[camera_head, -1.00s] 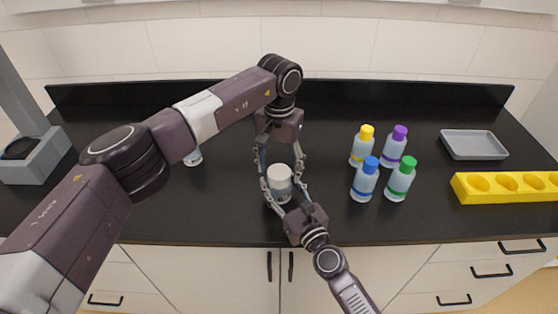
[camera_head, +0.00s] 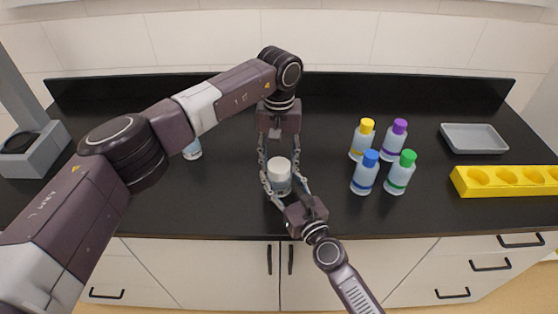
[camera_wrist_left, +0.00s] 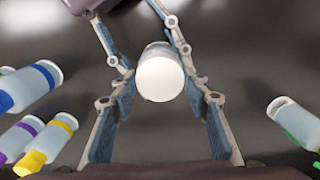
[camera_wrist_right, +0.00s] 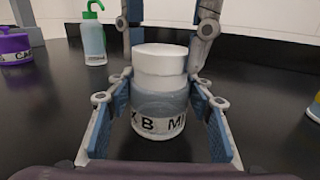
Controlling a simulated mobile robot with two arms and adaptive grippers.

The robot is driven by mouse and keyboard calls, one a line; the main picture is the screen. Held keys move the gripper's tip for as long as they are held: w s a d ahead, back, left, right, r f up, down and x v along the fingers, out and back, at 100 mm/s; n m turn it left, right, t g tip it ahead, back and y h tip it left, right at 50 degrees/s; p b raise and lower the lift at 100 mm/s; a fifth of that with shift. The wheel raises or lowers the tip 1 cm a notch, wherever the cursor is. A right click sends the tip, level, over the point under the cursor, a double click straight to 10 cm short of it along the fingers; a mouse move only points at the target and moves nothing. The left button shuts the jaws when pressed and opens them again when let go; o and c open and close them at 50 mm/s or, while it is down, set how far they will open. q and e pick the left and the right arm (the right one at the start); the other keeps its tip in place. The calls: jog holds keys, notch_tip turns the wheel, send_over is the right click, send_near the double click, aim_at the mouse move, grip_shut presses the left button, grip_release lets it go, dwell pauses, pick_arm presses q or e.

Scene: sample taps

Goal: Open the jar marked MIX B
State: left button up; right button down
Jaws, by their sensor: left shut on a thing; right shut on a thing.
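The jar marked MIX B (camera_head: 279,187) stands upright on the black counter, with its white lid (camera_head: 279,164) on. Part of its label shows in the right wrist view (camera_wrist_right: 160,124). My left gripper (camera_head: 280,161) reaches in from behind and above, shut on the lid, with a finger on each side. The lid also shows between its fingers in the left wrist view (camera_wrist_left: 160,79). My right gripper (camera_head: 279,183) reaches in from the front and is shut on the jar's body, below the lid.
Bottles with yellow (camera_head: 366,125), purple (camera_head: 399,127), blue (camera_head: 370,158) and green (camera_head: 407,158) caps stand to the right. Beyond are a grey tray (camera_head: 473,139) and a yellow rack (camera_head: 508,190). A wash bottle (camera_head: 192,150) stands behind my left arm.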

pick_arm(q)
jog(key=n, duration=0.3)
jog(key=shift+n, duration=0.4)
jog(key=n, duration=0.3)
jog(key=shift+n, duration=0.4)
jog(key=n, duration=0.3)
jog(key=shift+n, duration=0.4)
jog(key=n, duration=0.7)
jog(key=shift+r, duration=0.1)
jog(key=n, duration=3.1)
jog(key=shift+r+n, duration=0.1)
jog(key=shift+n, duration=0.2)
